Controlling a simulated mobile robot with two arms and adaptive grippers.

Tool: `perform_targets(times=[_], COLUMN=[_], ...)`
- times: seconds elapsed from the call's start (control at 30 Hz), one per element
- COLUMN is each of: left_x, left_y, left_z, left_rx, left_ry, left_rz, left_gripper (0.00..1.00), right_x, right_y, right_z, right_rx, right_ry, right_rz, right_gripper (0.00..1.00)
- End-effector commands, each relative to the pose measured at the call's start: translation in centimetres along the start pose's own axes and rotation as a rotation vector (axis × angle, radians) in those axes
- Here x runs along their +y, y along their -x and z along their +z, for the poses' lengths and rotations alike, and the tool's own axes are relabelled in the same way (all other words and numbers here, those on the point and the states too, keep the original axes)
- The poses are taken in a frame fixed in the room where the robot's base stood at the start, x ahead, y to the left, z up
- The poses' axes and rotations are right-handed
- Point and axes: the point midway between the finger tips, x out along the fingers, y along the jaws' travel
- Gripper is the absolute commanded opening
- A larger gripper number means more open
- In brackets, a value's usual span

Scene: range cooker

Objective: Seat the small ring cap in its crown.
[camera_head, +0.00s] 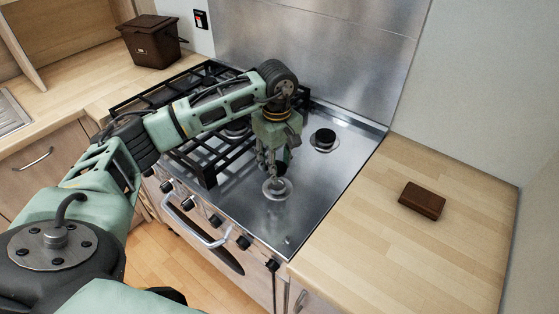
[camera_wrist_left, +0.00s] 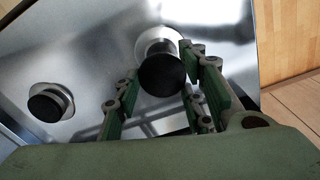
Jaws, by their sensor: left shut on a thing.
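The small ring cap (camera_wrist_left: 161,75) is a black disc between the fingers of my left gripper (camera_wrist_left: 167,97) in the wrist view. In the head view my left gripper (camera_head: 272,164) points down over the front right burner and is shut on the cap, which the fingers mostly hide there. The crown (camera_head: 278,187) is a pale metal ring in a round dish on the steel hob, just below the fingertips. In the wrist view the crown (camera_wrist_left: 158,38) shows partly behind the cap. The cap looks apart from the crown. My right gripper is not in view.
Another burner (camera_head: 324,138) with a black cap sits behind, to the right. Black pan grates (camera_head: 207,162) cover the hob's left part. A brown box (camera_head: 422,200) lies on the right worktop; a dark brown bin (camera_head: 152,42) stands at the back left. The hob's right front is bare.

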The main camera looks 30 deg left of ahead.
Motion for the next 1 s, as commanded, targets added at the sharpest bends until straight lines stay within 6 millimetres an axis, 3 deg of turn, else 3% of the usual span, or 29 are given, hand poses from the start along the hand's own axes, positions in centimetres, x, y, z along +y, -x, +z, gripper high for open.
perform_targets(times=[0.5, 1.0], left_x=[0.0, 0.0], left_y=[-4.5, -4.9], left_z=[0.1, 0.1], left_rx=[-0.001, -0.001], left_ry=[-0.003, -0.004], left_rz=[0.000, 0.001], left_gripper=[0.11, 0.11], right_x=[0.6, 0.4], right_y=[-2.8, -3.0], right_z=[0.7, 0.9], right_rx=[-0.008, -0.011], right_ry=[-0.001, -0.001], right_rz=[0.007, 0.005], right_gripper=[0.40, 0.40])
